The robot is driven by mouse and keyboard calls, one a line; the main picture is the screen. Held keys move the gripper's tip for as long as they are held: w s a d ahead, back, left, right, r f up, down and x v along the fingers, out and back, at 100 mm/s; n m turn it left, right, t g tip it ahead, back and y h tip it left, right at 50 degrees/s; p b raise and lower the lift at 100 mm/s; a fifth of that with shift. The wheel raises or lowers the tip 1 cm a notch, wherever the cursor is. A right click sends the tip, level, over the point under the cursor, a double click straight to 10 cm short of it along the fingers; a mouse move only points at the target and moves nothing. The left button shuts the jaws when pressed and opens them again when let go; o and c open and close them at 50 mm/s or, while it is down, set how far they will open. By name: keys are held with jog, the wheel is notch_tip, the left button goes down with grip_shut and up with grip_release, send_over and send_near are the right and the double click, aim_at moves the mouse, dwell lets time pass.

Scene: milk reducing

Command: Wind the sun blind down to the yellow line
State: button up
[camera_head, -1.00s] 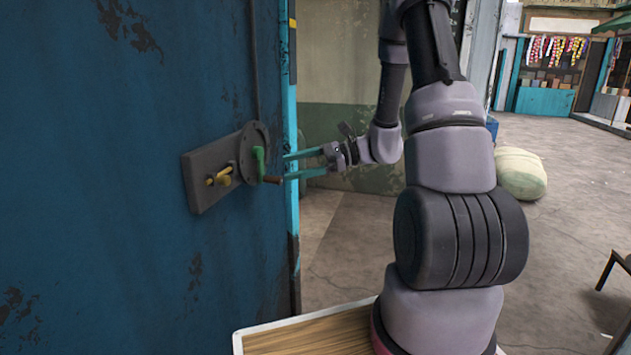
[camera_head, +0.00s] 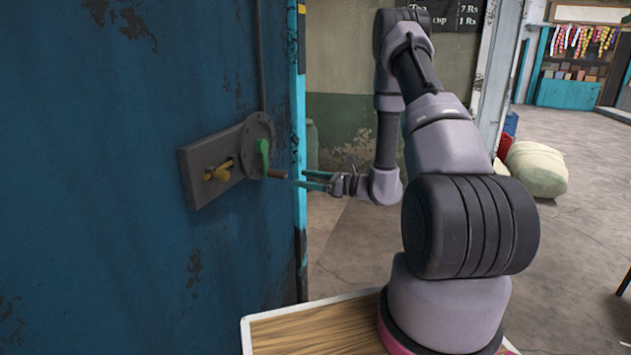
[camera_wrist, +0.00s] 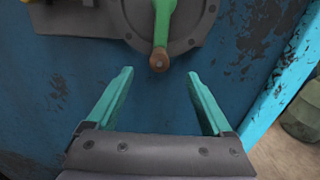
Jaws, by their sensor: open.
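The crank has a green arm (camera_head: 263,152) and a brown knob (camera_head: 277,174), on a round grey plate on the blue wall. In the wrist view the green arm (camera_wrist: 163,22) hangs down and the knob (camera_wrist: 159,60) is ahead of my gripper, centred between the finger lines. My gripper (camera_head: 302,181) is open, with teal fingers, to the right of the knob and apart from it. In the wrist view my gripper (camera_wrist: 160,75) is empty. A yellow-brown latch (camera_head: 218,172) sits on the grey mounting plate (camera_head: 196,190). The blind and the yellow line do not show clearly.
The blue wall (camera_head: 100,200) fills the left side and ends at a light-blue edge post (camera_head: 299,230) close to my fingers. A pale sack (camera_head: 537,170) lies on the floor at right. Open floor (camera_head: 590,240) is to the right.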

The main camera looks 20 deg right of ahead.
aim_at(286, 176)
jog(key=shift+x, duration=4.25)
grip_shut()
